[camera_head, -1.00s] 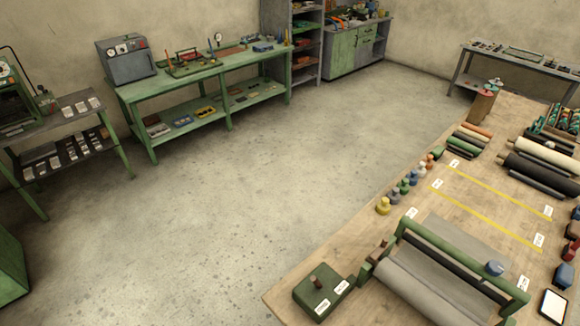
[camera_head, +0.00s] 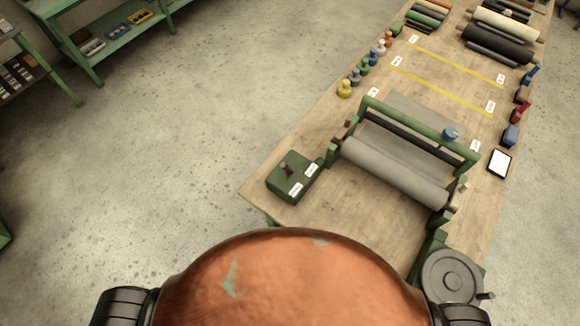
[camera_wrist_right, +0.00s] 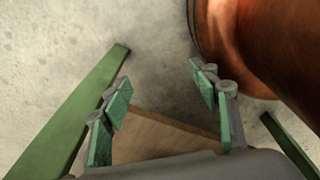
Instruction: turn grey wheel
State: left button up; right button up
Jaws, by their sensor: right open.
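The grey wheel (camera_head: 450,277) is a round dark grey disc with a small crank knob at its right edge. It is mounted on a green block at the near right end of the wooden table, beside the roller machine (camera_head: 400,150). My right gripper (camera_wrist_right: 162,92) shows in the right wrist view, open and empty, with green pads on its fingers. The wheel is not seen in that view, so its distance from the gripper cannot be told. My left gripper is not in view.
The wooden table (camera_head: 335,225) bears a green box with a lever (camera_head: 292,176), several coloured knobs, rolls at the far end and a white tablet (camera_head: 499,163). Open floor lies left of the table. Green beams (camera_wrist_right: 85,110) lie near the right gripper.

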aim_at(446, 274)
jog(key=z, duration=0.9)
jog(key=k, duration=1.15)
jog(key=z, duration=1.85)
jog(key=i, duration=0.8)
jog(key=u, duration=0.65)
jog(key=i, duration=0.4)
jog(key=u, duration=0.5)
